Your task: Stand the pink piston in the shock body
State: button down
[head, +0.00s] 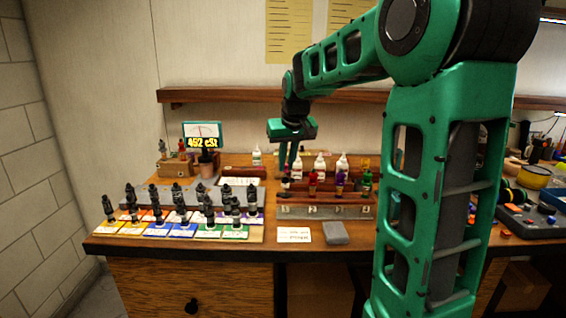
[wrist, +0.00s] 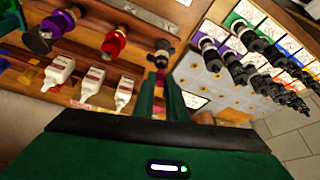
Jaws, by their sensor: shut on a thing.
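My gripper (head: 290,166) points down over the left end of a wooden rack. In the wrist view its green fingers (wrist: 164,92) are closed together on a small pink piece, which looks like the pink piston (wrist: 160,77). Only a little of the piston shows between the fingertips. A dark shock body with a metallic ring (wrist: 163,50) is just beyond the fingertips in the wrist view. I cannot tell whether the piston touches it. The dark body also shows at the rack's left end in the head view (head: 285,184).
The rack (head: 325,212) also holds red (head: 312,183), purple (head: 340,182) and green (head: 367,182) topped units. White bottles (head: 320,165) stand behind it. Several black shocks stand on coloured cards (head: 187,230) at the left. A grey block (head: 336,232) lies in front.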

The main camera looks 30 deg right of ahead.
jog(key=shift+f, duration=1.35)
jog(key=c, duration=1.7)
grip_release()
jog(key=shift+r, duration=0.1)
jog(key=v, duration=1)
jog(key=shift+s+r, duration=0.1)
jog(key=shift+r, duration=0.15)
jog(key=s+a+f+m+g, duration=0.1)
jog(key=s+f, duration=0.5)
jog(key=s, duration=0.4)
jog(key=s+a+f+m+g+y, duration=0.1)
jog(key=s+f, duration=0.5)
jog(key=s, duration=0.5)
jog(key=s+a+f+m+g, duration=0.1)
jog(key=s+a+f+g, duration=0.1)
jog(key=s+f, duration=0.5)
jog(key=shift+s+f+y, duration=0.1)
jog(key=shift+s+y, duration=0.2)
jog(key=shift+s, duration=1.65)
